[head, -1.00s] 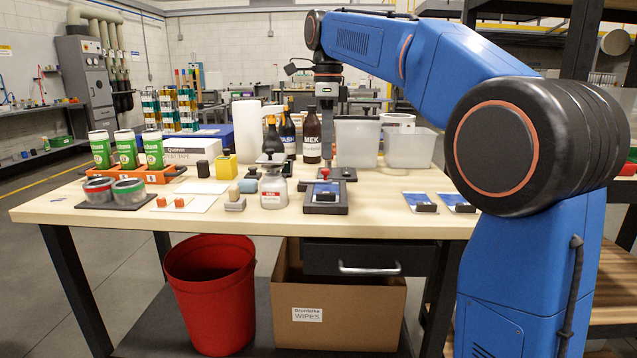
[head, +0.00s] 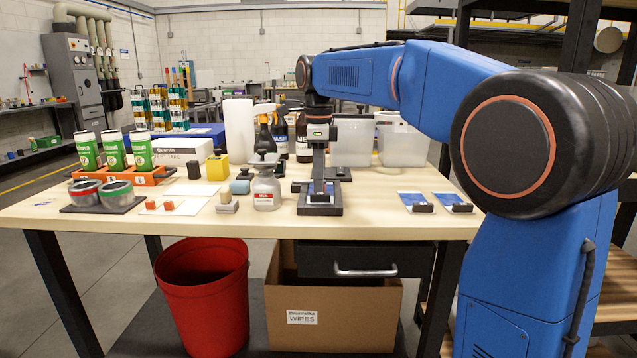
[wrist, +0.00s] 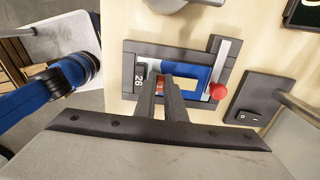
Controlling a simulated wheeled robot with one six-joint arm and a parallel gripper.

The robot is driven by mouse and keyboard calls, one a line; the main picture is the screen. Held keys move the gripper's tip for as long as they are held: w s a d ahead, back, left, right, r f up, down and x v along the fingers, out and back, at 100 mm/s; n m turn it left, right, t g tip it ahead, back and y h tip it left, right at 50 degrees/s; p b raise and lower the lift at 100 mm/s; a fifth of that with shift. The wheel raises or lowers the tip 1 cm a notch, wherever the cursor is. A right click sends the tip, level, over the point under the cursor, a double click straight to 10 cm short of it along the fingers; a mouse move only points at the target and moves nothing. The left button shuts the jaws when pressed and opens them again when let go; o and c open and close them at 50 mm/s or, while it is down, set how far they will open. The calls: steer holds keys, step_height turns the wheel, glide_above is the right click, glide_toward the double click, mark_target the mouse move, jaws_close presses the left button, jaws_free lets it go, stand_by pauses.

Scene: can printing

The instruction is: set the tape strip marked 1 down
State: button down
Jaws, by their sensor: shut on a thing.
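My gripper (head: 319,188) is down over the dark printing fixture (head: 332,209) near the table's front edge. In the wrist view its fingers (wrist: 166,82) are shut over the blue plate (wrist: 200,76) in the fixture, with a small red piece between them. I take this as the tape strip; it is mostly hidden and no mark 1 is readable on it. Whether it touches the plate is unclear. A red knob (wrist: 218,91) is at the fixture's right in the wrist view. Two small orange-red pieces (head: 168,205) rest on white sheets at the left.
A white bottle (head: 266,190) and a stamp (head: 227,203) stand left of the fixture. Two blue plates with black grips (head: 416,203) lie to the right. An orange can rack (head: 148,179) stands at left. Bare tabletop (head: 372,208) is right of the fixture.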

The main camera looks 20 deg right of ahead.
steer(key=shift+f, duration=0.2)
steer(key=c, duration=2.1)
jaws_free()
steer(key=shift+f, duration=0.1)
step_height(320, 180, up, 12)
